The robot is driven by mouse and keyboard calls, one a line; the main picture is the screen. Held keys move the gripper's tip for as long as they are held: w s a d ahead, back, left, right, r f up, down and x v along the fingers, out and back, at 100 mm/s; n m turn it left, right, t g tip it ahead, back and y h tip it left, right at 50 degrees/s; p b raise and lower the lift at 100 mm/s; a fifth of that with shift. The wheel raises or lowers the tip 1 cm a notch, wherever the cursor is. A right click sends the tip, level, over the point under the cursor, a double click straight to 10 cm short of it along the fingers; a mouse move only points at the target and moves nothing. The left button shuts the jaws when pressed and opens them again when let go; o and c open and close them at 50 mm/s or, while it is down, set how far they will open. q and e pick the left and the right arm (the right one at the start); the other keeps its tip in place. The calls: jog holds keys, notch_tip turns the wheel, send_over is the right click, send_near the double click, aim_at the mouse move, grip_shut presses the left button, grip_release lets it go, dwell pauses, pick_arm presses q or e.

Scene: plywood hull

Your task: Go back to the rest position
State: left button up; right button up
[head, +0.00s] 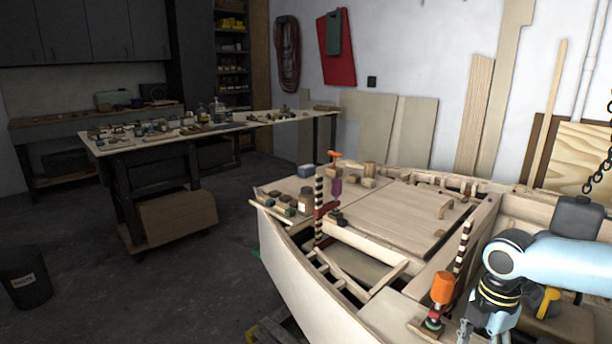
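My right arm comes in from the right edge over the plywood hull. Its gripper (484,334) points down at the bottom edge of the head view, where the picture cuts off its fingertips. I cannot tell whether it is open or shut, or whether it holds anything. It is just right of a clamp with an orange handle (443,287). My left gripper is not in view.
The plywood hull (305,275) fills the lower right. A second clamp (319,210), a jar (306,199) and small blocks stand on its deck. A cluttered workbench (112,148) stands behind left. A dark bin (25,278) stands lower left. Floor between is clear.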

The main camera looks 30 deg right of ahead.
jog(key=s+a+m, duration=0.1)
jog(key=a+m, duration=0.1)
jog(key=a, duration=0.9)
jog(key=s+a+r+m+t+h, duration=0.15)
jog(key=a+r+m+t, duration=0.25)
jog(key=a+r+m, duration=0.85)
notch_tip(320, 180, down, 33)
jog(key=s+d+g+b, duration=0.2)
jog(key=b, duration=0.6)
jog(key=s+f+b, duration=0.3)
jog(key=s+f, duration=0.6)
jog(key=f, duration=0.2)
jog(key=s+f+b, duration=0.3)
jog(key=s+f, duration=0.6)
jog(key=f, duration=0.3)
jog(key=shift+s+d+f+g+b, duration=0.3)
jog(key=shift+s+d+g+b, duration=0.1)
jog(key=shift+d, duration=0.05)
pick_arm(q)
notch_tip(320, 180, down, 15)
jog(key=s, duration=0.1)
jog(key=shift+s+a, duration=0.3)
pick_arm(e)
jog(key=shift+s, duration=0.2)
jog(key=shift+c, duration=0.4)
